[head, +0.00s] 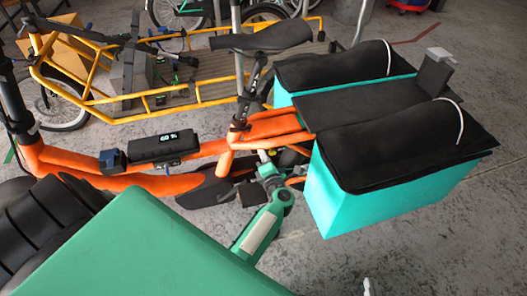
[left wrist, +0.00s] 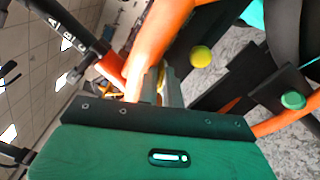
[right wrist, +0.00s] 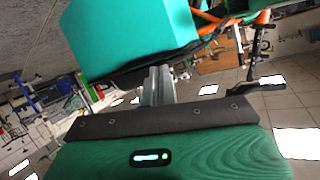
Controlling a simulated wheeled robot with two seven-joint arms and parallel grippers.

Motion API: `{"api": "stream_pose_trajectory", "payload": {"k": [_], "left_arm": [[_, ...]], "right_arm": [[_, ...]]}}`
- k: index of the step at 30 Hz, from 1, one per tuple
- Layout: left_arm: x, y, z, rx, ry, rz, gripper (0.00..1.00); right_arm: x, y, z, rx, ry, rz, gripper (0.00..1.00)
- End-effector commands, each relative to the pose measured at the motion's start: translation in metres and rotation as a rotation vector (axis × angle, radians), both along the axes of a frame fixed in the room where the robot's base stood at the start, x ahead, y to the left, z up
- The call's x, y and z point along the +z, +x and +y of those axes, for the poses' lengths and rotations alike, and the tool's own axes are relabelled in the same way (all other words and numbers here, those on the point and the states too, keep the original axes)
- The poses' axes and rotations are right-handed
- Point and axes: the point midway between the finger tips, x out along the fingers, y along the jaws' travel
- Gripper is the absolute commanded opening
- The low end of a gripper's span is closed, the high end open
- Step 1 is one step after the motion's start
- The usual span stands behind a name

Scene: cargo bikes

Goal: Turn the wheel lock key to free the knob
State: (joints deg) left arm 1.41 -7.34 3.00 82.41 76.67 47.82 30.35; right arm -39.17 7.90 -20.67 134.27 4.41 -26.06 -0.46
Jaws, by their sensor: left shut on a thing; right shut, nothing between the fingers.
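My left gripper (head: 263,156) reaches under the orange bike frame (head: 180,182), below the seat post. In the left wrist view its fingers (left wrist: 162,85) are closed by the orange tube on a small thing, the lock key by its place; the fingers hide most of it. A round yellow knob (left wrist: 201,57) is just right of the fingers, apart from them. A green knob (left wrist: 293,100) is farther right. I cannot tell which knob the lock holds. My right gripper shows only as a pale tip at the bottom edge of the head view; its fingers (right wrist: 157,86) are shut and empty.
Teal panniers (head: 390,190) with black tops stand right of the seat (head: 262,38). A yellow-framed cargo bike (head: 205,99) is behind. A battery display (head: 160,143) sits on the orange frame. Bare concrete floor (head: 430,250) is free at the lower right.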

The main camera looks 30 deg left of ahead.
Motion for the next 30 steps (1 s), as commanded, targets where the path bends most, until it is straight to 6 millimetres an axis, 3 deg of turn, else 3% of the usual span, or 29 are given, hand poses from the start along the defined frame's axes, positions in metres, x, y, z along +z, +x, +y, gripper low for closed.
{"api": "stream_pose_trajectory", "payload": {"k": [18, 30], "left_arm": [[0.000, 0.000, -0.002, -0.003, 0.200, 0.239, 0.00], [-0.001, 0.000, -0.002, -0.004, 0.253, 0.297, 0.00]], "right_arm": [[-0.001, -0.020, -0.068, -0.044, -0.256, 0.434, 0.00], [0.000, -0.031, -0.085, -0.061, -0.305, 0.540, 0.00]]}}
